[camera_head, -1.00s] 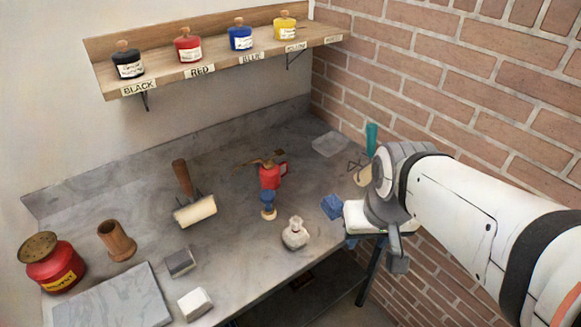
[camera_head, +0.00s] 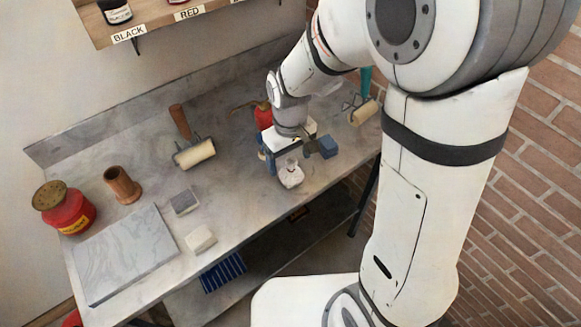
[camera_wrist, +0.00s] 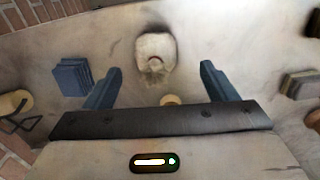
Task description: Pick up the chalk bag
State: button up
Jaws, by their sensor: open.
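The chalk bag (camera_head: 290,174) is a small, lumpy off-white pouch. It sits on the grey bench near its front edge. My gripper (camera_head: 288,157) is over the bench right at the bag, pointing down, with blue-grey fingers. In the wrist view the bag (camera_wrist: 156,55) lies ahead of the open fingers (camera_wrist: 161,72), roughly centred between their tips. The fingers do not appear to touch it. I cannot tell the exact height of the fingertips above the bench.
A blue block (camera_head: 328,147) stands close to the right of my gripper. A red can (camera_head: 263,115) is behind it, partly hidden. A roller (camera_head: 195,155) and a white block (camera_head: 200,239) are to the left. A green-handled roller (camera_head: 362,110) lies at the right.

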aim_at(291, 170)
jog(key=f, duration=0.5)
jog(key=shift+w+d+f+p, duration=0.15)
jog(key=shift+w+f+p, duration=0.2)
jog(key=shift+f, duration=0.05)
jog(key=c, duration=1.1)
